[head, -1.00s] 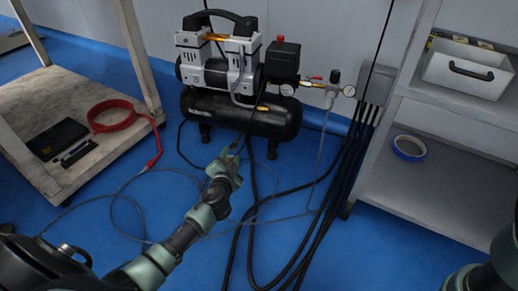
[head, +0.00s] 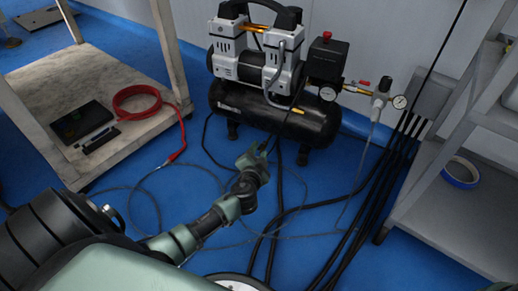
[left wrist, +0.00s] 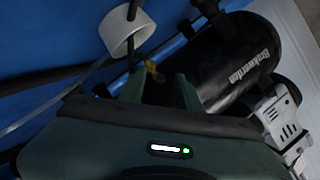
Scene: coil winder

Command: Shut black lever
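The compressor's black tank (head: 262,117) stands on the blue floor, and it fills the upper right of the left wrist view (left wrist: 235,65). My left gripper (head: 258,150) is low in front of the tank. In the left wrist view its two fingers (left wrist: 160,88) stand apart, with a small brass-yellow fitting (left wrist: 152,68) just beyond the fingertips. I cannot tell whether they touch it. I cannot clearly pick out the black lever; a red lever (head: 362,83) shows by the gauges. My right gripper is out of view.
Black hoses and cables (head: 367,215) run along the floor right of my left arm. A wooden bench (head: 60,100) with a red hose coil (head: 136,103) stands left. A grey shelf (head: 435,190) with blue tape (head: 459,173) stands right.

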